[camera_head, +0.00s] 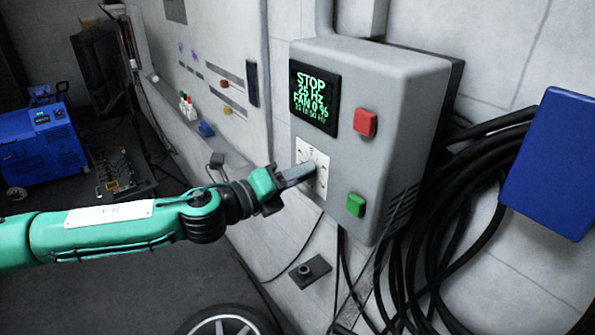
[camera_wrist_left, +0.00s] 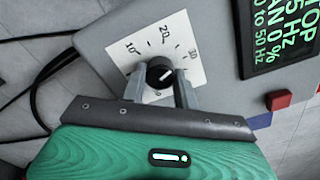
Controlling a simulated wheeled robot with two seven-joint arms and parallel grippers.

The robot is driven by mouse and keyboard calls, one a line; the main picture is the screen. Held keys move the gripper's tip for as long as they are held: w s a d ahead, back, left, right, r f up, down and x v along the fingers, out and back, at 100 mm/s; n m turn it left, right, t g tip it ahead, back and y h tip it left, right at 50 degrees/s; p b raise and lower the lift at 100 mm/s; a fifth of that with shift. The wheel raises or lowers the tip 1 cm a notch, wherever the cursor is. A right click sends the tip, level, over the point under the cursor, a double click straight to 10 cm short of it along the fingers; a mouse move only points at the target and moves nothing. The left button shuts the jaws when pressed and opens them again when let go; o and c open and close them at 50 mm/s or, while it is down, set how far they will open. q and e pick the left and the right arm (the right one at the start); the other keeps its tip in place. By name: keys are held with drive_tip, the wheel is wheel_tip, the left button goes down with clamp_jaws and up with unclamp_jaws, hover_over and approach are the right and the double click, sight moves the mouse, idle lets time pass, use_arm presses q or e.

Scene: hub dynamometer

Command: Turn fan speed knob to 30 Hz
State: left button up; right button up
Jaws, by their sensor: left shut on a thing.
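The fan speed knob (camera_wrist_left: 160,73) is round and black with a white pointer line, in the left wrist view. It sits on a white dial plate (camera_wrist_left: 182,32) marked 10, 20 and 30. The pointer slants up and right, roughly toward the 30 side. My left gripper (camera_head: 301,172) reaches the plate on the grey control box (camera_head: 400,80); its fingers, one on each side, are shut on the knob. In the head view the fingers hide the knob. The box's display (camera_head: 314,97) reads STOP, 25 Hz, FAN 0 %, in green. My right gripper is not in view.
A red button (camera_head: 365,122) is above right of the dial and a green button (camera_head: 355,205) below right. Black cables (camera_head: 450,200) hang beside the box. A blue panel (camera_head: 555,165) is at the right.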

use_arm(q)
drive_tip(key=shift+f+m+p, duration=0.15)
drive_tip(key=shift+m+p, duration=0.25)
drive_tip(key=shift+m, duration=1.6)
drive_tip(key=o, duration=1)
drive_tip(key=shift+b+v, duration=2.8)
drive_tip(key=shift+v, duration=4.15)
drive_tip(key=shift+w, duration=0.1)
